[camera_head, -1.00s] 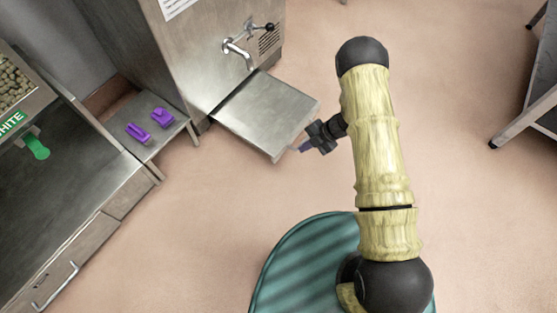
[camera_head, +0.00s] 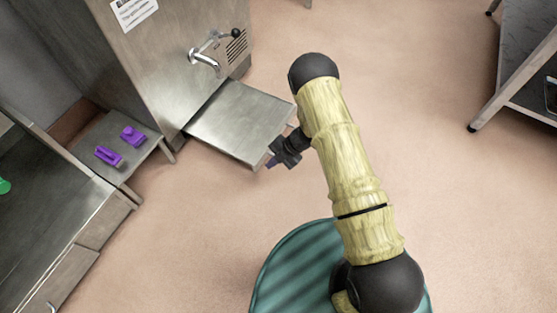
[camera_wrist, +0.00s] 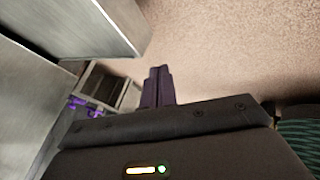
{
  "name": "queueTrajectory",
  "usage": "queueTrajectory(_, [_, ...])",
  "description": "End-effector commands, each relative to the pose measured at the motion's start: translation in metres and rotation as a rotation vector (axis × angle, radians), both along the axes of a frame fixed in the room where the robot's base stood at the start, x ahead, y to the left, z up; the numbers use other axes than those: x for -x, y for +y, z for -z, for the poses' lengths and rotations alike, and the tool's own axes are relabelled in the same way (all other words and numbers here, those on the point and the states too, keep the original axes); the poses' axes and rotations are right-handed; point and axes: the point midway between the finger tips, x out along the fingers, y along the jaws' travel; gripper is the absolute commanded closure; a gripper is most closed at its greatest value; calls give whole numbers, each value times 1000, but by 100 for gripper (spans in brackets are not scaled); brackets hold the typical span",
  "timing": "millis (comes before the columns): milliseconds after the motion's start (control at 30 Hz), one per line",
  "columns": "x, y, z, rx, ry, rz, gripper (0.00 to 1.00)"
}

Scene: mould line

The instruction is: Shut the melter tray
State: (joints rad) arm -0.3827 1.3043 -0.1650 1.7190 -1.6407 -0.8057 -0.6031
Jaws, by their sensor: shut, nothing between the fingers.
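The melter tray (camera_head: 240,120) is a flat metal tray that sticks out from the base of the steel melter (camera_head: 170,60), below its tap. My gripper (camera_head: 271,163) is at the tray's outer front edge, near its right corner. Its purple fingers are shut with nothing between them. In the wrist view the shut fingers (camera_wrist: 158,87) point ahead, with the tray's metal edge (camera_wrist: 115,30) to their upper left. I cannot tell whether the fingers touch the tray.
A low metal stand (camera_head: 125,165) with two purple objects (camera_head: 110,156) is left of the tray. A steel counter (camera_head: 60,215) is at the lower left. A metal rack (camera_head: 520,80) stands at the upper right. The floor right of my arm is clear.

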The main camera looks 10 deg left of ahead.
Motion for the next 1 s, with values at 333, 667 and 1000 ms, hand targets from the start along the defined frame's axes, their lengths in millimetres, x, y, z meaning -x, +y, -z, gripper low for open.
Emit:
queueTrajectory(333, [-6,39,23,-2,-3,-4,100])
queueTrajectory(667, [-12,51,19,0,0,0,100])
queueTrajectory(1000, [-10,54,18,-1,0,-1,100])
